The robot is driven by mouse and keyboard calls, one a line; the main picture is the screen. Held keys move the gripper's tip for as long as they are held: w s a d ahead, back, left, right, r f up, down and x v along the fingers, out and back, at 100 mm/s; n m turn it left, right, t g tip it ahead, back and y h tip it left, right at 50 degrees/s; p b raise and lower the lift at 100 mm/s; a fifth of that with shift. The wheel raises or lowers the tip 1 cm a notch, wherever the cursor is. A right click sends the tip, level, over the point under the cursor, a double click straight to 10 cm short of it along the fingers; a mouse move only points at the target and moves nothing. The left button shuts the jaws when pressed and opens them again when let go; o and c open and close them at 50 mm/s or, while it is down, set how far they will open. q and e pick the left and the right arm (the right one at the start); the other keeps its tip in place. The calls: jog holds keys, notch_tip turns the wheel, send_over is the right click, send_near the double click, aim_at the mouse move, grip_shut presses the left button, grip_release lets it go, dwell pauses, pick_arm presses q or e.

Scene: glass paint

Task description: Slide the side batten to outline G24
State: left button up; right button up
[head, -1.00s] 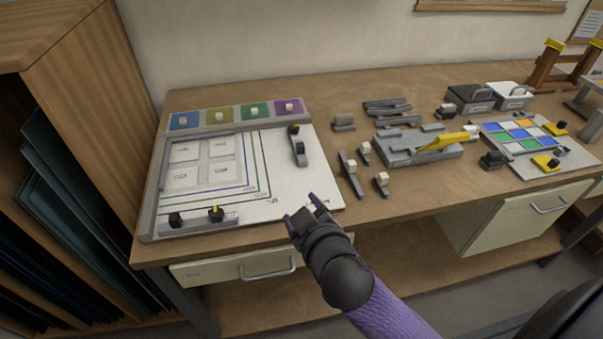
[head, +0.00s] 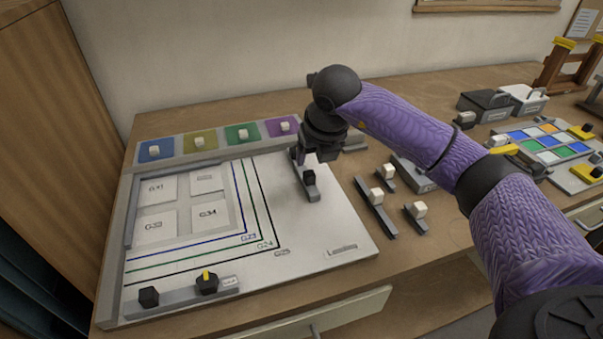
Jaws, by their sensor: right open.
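The green outline G24 (head: 265,244) lies between the blue G23 line and the outer black line. My right gripper (head: 312,156) is open and points down over the far end of the side batten. It hides that end and its knob; I cannot tell whether the fingers touch it. My left gripper is not in view.
A front batten (head: 175,295) with two black knobs lies along the board's near edge. Coloured tiles with white knobs (head: 243,133) line the back. Several knobbed grey bars (head: 375,210) lie right of the board. My right arm crosses above the table's right side.

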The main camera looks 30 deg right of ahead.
aim_at(310, 174)
jog(key=b+x, duration=0.1)
jog(key=x, duration=0.6)
jog(key=shift+a+f+b, duration=0.1)
jog(key=shift+b, duration=0.25)
jog(key=shift+f, duration=0.15)
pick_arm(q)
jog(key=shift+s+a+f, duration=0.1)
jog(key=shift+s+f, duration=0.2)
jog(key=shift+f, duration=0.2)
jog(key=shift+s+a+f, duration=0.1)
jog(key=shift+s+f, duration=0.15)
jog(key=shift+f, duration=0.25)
pick_arm(e)
jog(key=shift+c, duration=0.3)
jog(key=c, duration=0.5)
grip_shut()
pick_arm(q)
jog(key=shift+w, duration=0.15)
